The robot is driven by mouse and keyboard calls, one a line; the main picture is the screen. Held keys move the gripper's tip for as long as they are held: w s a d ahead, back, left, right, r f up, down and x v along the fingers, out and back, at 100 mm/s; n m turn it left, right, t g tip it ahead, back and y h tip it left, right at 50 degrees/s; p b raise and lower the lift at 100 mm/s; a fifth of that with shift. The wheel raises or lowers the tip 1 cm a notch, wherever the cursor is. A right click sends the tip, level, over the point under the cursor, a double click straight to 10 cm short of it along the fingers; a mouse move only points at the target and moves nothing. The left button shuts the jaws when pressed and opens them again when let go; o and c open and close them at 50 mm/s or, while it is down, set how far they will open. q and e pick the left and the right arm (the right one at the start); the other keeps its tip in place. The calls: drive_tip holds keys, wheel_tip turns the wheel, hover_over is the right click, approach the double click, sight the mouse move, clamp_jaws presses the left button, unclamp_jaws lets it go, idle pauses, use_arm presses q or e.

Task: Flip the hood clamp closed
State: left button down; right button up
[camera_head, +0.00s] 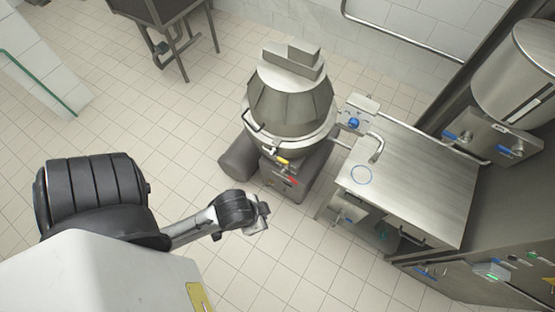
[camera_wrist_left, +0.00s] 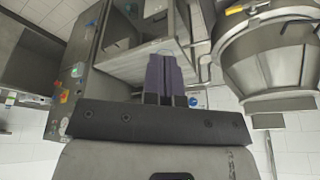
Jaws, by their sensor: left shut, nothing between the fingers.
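The steel machine's hood (camera_head: 290,100) is a faceted dome on a round bowl, in the middle of the head view. At its front rim is a small clamp with a yellow handle (camera_head: 283,162). A red part (camera_head: 293,180) shows just below it. My left gripper (camera_head: 263,216) is below and left of the clamp, apart from it. In the wrist view the left gripper's fingers (camera_wrist_left: 166,74) are shut with nothing between them. There the hood (camera_wrist_left: 270,65) is at the upper right, with a yellow part (camera_wrist_left: 234,10) near the top edge. Whether the clamp is closed is too small to tell. My right gripper is not in view.
A steel table (camera_head: 425,185) with a bent spout (camera_head: 375,145) stands right of the machine. A tall steel unit with a cylinder (camera_head: 520,75) is at the far right. A dark stand (camera_head: 165,25) is at the back left. The tiled floor around my left gripper is clear.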

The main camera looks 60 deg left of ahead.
use_arm(q)
drive_tip(key=w+a+f+t+y+b, duration=0.1)
drive_tip(key=w+a+f+b, duration=0.25)
drive_tip(key=w+b, duration=0.4)
drive_tip(key=w+a+f+m+t+y+b, duration=0.1)
drive_tip(key=w+a+f+t+b, duration=0.15)
drive_tip(key=w+a+b, duration=0.4)
drive_tip(key=w+a+f+t+y+b, duration=0.1)
drive_tip(key=w+a+f+b, duration=0.2)
drive_tip(key=w+b, duration=0.65)
drive_tip(key=w+a+f+n+g+y+b, duration=0.1)
drive_tip(key=w+a+f, duration=0.2)
drive_tip(key=a, duration=0.3)
drive_tip(key=w+a+f+n+g+b, duration=0.1)
drive_tip(key=w+a+f+g, duration=0.15)
drive_tip(key=w+a, duration=0.2)
drive_tip(key=s+a+f+n+g+h, duration=0.3)
drive_tip(key=s+a+f+n+g, duration=0.1)
drive_tip(key=f, duration=0.6)
drive_tip(key=s+a+n, duration=0.1)
drive_tip(key=s+n, duration=0.1)
drive_tip(key=shift+n+g+h, duration=0.3)
drive_tip(key=shift+n+h, duration=0.1)
drive_tip(key=shift+f, duration=0.1)
